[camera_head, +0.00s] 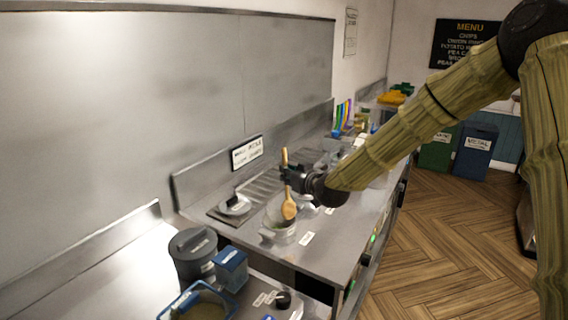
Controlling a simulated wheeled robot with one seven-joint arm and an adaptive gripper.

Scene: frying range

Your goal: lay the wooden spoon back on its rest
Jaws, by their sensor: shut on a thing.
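The wooden spoon (289,208) is held near upright, bowl end down and handle up. My gripper (288,174) is shut on its handle. The spoon's bowl is in front of or inside a clear pot (275,237) on the metal counter; I cannot tell which. A small pale round dish (235,207) sits on a dark plate left of the pot, and I cannot tell whether it is the spoon's rest. No other rest is clear to me. My fingers are small and dark here, and their tips are hard to make out.
A dark lidded bin (194,256), a blue box (231,269) and a blue-rimmed basket (174,312) stand in front of the pot. A sign (247,153) leans at the wall. White labels (307,239) lie right of the pot. Coloured boards (343,114) and tubs stand farther back.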

